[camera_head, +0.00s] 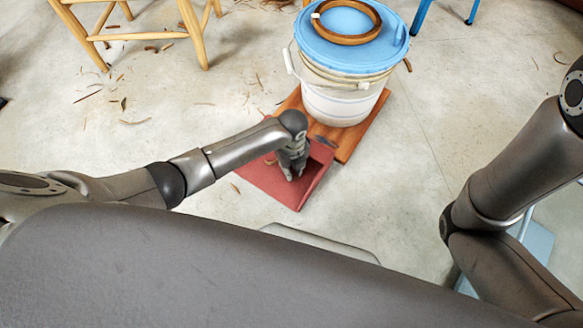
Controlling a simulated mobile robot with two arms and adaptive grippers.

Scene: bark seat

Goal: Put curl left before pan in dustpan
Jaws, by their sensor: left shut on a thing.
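The red dustpan (310,191) lies on the concrete floor in the middle of the view, against a wooden board. My left gripper (292,175) points down over the dustpan, its fingers close together. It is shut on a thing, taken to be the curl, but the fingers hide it. I cannot tell whether the gripper touches the pan. One small curl (236,188) lies on the floor just left of the dustpan. My right arm comes in at the right edge, and its gripper is out of view.
A white bucket (336,104) with a blue lid (325,45) and a brown ring (347,37) stands on the wooden board (365,130). A wooden chair (193,32) stands at the upper left. Several shavings (135,122) are scattered on the floor. The floor right of the board is clear.

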